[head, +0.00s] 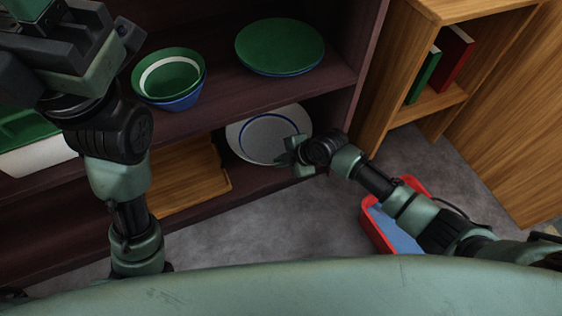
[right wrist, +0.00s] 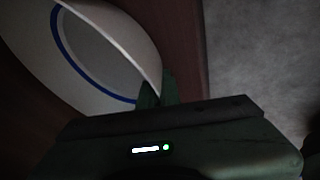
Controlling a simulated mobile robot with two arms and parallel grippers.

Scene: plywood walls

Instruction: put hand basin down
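The hand basin (head: 264,138) is a wide white bowl with a blue ring inside. It is in the lower bay of the dark shelf unit, towards its right end. It fills the upper left of the right wrist view (right wrist: 112,40). My right gripper (head: 294,155) is at the basin's near right rim. In the right wrist view its fingers (right wrist: 157,92) are close together with the rim between them. The basin's underside is hidden, so I cannot tell whether it bears fully on the shelf. My left gripper (head: 40,45) is at the upper left, partly cut off; its fingers do not show clearly.
A brown wooden board (head: 185,180) lies left of the basin. Above are stacked bowls (head: 170,78) and plates (head: 280,46). A white and green box (head: 35,150) is at left. A red and blue container (head: 375,230) is on the grey floor (head: 290,215). A wooden bookcase (head: 400,70) adjoins at right.

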